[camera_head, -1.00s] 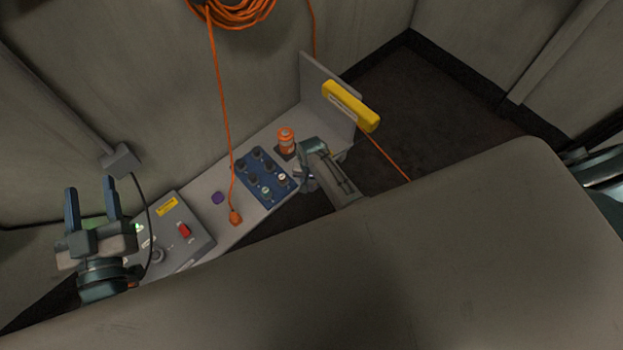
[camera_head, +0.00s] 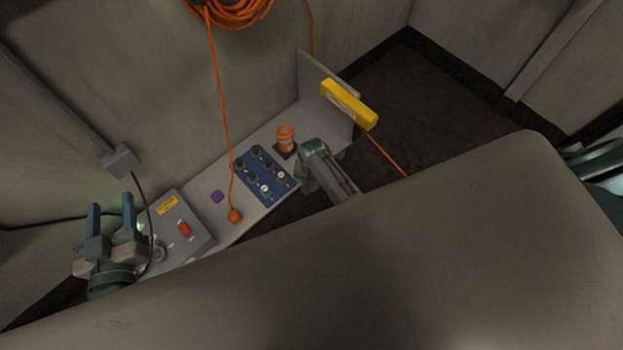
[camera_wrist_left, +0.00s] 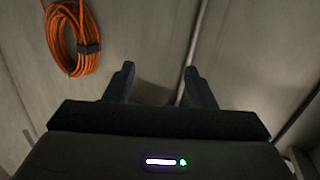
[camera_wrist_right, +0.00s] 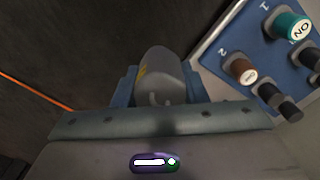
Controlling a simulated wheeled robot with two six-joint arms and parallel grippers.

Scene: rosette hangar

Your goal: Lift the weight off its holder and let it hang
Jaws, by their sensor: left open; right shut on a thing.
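A grey cylinder (camera_wrist_right: 160,66) with a yellow mark and a small curved loop sits between the fingers of my right gripper (camera_wrist_right: 158,92), which is shut on it. It looks like the weight; its far end and any holder under it are hidden. In the head view my right gripper (camera_head: 306,181) is at the front edge of the bench, beside the blue switch panel, its fingers mostly hidden by my wrist. My left gripper (camera_head: 115,221) is open and empty at the left, over the grey control box. Its spread fingers also show in the left wrist view (camera_wrist_left: 158,88).
The blue panel (camera_head: 263,173) with knobs and an orange canister (camera_head: 285,138) on a dark base stand on the bench (camera_head: 205,205). A yellow bar (camera_head: 348,105) sits on the upright end plate. An orange cord (camera_head: 217,95) hangs from a coil. The grey box (camera_head: 188,222) has a red switch.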

